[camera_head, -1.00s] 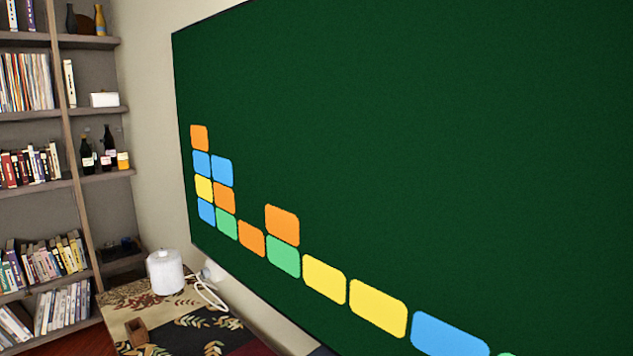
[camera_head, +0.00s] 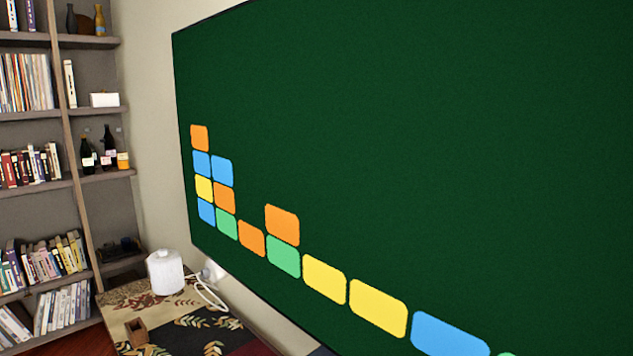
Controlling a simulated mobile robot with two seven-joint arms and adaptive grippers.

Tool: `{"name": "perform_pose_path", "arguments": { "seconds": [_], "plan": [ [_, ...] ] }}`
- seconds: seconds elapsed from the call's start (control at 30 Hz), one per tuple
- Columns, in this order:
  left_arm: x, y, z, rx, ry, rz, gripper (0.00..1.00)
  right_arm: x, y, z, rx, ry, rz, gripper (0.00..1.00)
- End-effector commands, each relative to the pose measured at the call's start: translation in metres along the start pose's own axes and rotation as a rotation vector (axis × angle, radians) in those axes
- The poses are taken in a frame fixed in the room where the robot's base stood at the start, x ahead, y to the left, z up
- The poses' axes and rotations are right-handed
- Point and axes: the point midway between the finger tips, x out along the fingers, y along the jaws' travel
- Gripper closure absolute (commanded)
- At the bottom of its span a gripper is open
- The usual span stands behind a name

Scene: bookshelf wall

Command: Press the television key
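A large television (camera_head: 400,120) fills the middle and right of the head view. Its screen is lit dark green, with orange, blue, yellow and green rounded blocks stacked along its lower left edge. The television runs past the top, right and bottom of the picture. I see no key on the part of the television that shows. Neither of my grippers is in view.
A patterned cabinet top (camera_head: 180,308) at the lower left carries a white lidded pot (camera_head: 165,272) and a small brown open box (camera_head: 137,331). A white cable (camera_head: 208,292) lies beside the pot. A bookshelf (camera_head: 69,110) with books and bottles stands at left.

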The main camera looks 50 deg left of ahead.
Motion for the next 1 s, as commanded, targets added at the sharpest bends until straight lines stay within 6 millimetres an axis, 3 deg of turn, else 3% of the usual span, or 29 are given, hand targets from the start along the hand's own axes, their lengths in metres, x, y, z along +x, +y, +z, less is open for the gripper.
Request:
{"name": "perform_pose_path", "arguments": {
  "seconds": [0.57,1.0],
  "plan": [
    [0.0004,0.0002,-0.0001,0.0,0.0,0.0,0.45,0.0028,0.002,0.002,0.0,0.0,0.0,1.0],
    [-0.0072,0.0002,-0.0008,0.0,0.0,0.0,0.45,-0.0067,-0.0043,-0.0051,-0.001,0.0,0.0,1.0]
  ]
}}
